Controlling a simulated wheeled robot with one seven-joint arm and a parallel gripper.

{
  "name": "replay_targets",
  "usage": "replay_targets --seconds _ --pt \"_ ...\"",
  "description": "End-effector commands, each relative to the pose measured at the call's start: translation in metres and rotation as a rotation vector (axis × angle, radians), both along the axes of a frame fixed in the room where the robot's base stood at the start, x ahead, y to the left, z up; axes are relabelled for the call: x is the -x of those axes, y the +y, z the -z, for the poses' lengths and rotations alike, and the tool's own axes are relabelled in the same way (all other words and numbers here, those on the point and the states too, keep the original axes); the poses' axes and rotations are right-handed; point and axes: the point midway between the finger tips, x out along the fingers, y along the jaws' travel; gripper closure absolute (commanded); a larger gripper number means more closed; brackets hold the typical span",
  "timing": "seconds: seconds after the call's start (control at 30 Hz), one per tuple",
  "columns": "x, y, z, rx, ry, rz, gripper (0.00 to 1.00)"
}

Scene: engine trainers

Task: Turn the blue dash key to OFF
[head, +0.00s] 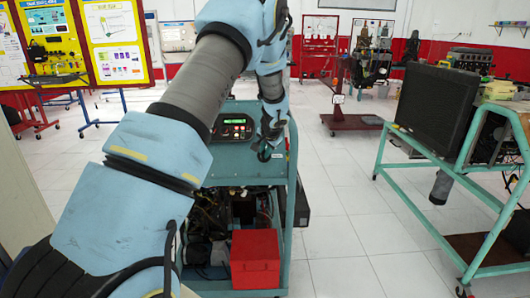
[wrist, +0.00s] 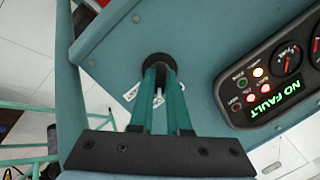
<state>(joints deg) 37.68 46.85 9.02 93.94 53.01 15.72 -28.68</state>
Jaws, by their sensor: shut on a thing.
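My gripper (wrist: 160,70) has its two teal fingers closed at the round black key switch (wrist: 157,57) on the blue-grey dash panel (wrist: 200,40). It is shut on the dash key, which the fingertips hide almost fully, so its blue colour and exact angle cannot be read. A small pale piece shows between the fingers. White lettering beside the switch is partly covered by the fingers and cannot be read. In the head view my gripper (head: 265,151) is at the right side of the panel (head: 220,165), and the key cannot be made out.
A gauge cluster (wrist: 275,75) right of the switch shows a lit green "NO FAULT" and several lit lamps. Below the panel are engine parts and a red box (head: 255,259). A trainer with a black radiator (head: 436,105) stands right. Floor between them is clear.

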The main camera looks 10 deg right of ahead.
Motion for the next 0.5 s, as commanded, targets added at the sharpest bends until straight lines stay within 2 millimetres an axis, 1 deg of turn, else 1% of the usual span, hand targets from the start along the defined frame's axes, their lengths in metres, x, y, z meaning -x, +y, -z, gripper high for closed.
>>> replay_targets --seconds 0.27,0.5 --pt "-0.0003 0.0004 0.0011 0.030 0.005 -0.035 1.00" --pt "-0.0006 0.0005 0.0029 0.127 0.023 -0.145 1.00"
